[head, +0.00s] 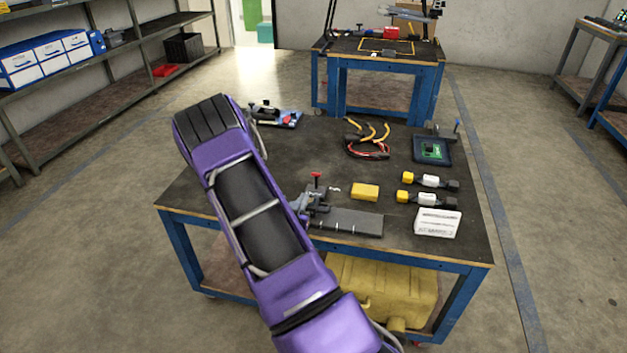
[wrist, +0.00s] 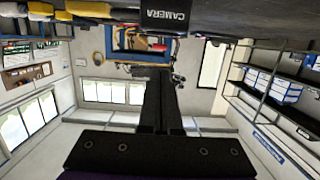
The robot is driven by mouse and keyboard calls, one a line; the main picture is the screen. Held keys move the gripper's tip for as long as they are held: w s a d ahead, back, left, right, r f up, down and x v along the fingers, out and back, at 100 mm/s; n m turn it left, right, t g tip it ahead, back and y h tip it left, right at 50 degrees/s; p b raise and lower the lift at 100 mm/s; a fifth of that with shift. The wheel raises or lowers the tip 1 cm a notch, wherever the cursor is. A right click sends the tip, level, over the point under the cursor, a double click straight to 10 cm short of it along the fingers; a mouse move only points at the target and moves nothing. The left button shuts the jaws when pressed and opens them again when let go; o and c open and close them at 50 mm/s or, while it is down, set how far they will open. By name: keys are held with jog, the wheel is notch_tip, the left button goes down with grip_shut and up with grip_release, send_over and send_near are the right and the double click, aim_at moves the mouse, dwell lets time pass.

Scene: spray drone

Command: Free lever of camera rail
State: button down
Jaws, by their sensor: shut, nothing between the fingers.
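A small dark clamp-like fixture (head: 312,202) with a red-knobbed lever (head: 316,176) stands near the front edge of the workbench, just right of my arm. A dark grey slab (head: 345,222) lies beside it; I cannot tell which part is the camera rail. A black label reading CAMERA (wrist: 165,17) shows at the top of the wrist view, beyond and above my fingertips in the picture. My gripper (wrist: 159,76) is shut, its two black fingers together and empty, apart from the label. In the head view my purple arm hides the gripper.
The workbench (head: 270,160) also holds a yellow block (head: 365,191), looped cables (head: 368,140), a green circuit board (head: 433,150), yellow-ended parts (head: 430,181) and a white box (head: 437,222). A second bench (head: 385,60) stands behind. Shelving (head: 70,90) lines the left wall.

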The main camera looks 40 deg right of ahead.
aim_at(316, 174)
jog(key=b+x, duration=0.1)
jog(key=x, duration=1.2)
jog(key=shift+w, duration=0.1)
jog(key=shift+d+r, duration=0.1)
jog(key=shift+r, duration=0.05)
